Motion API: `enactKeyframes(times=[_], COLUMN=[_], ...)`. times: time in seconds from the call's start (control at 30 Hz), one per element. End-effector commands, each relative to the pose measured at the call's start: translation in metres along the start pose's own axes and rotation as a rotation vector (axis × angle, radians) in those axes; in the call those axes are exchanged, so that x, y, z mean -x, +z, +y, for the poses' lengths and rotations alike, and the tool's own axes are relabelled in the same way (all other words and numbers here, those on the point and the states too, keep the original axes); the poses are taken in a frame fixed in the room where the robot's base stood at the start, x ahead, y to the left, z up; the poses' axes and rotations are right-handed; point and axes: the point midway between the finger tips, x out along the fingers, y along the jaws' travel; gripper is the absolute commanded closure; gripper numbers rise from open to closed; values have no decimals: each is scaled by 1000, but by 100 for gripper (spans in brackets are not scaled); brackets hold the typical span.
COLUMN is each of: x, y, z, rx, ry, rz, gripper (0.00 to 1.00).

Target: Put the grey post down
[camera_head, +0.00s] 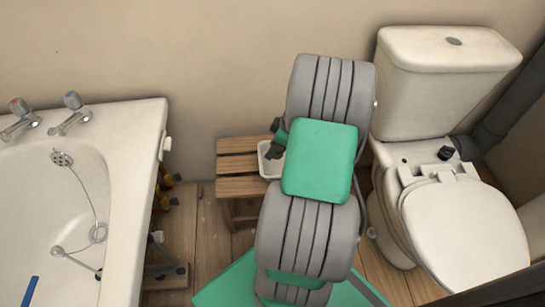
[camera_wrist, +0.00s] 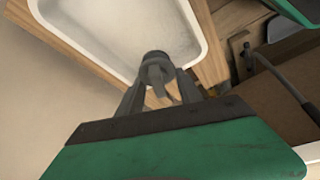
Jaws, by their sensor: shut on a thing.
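The grey post (camera_wrist: 157,68) is a short grey cylinder with its round end towards the wrist camera. My gripper (camera_wrist: 160,88) is shut on it. In the wrist view the post shows against the near edge of a white tray (camera_wrist: 183,15); I cannot tell whether it touches the tray. In the head view the tray (camera_head: 264,170) sits on a slatted wooden stool (camera_head: 237,168), partly hidden by my arm. My gripper (camera_head: 273,151) shows there as a small dark shape over the tray, and the post cannot be made out.
A white bathtub (camera_head: 125,190) with two taps stands to the left. A toilet (camera_head: 465,225) with its lid down stands to the right, beside a dark grey pipe (camera_head: 505,110). The wall is close behind the stool. Pipework (camera_head: 165,268) lies low beside the tub.

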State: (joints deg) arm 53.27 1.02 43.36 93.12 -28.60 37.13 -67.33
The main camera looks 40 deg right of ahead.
Motion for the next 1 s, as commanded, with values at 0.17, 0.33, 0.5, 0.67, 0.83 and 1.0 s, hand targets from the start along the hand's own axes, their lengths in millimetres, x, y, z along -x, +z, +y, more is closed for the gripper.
enactKeyframes(times=[0.17,0.33,0.5,0.67,0.83,1.0], x=[-33,-38,-39,-40,-40,-34], y=[8,10,11,11,11,9], z=[5,6,5,5,5,6], rx=[-2,-1,-1,-1,-1,-1], ry=[-2,1,0,0,0,1], rz=[-1,0,0,-1,-1,0], gripper=[96,96,96,51,48,48])
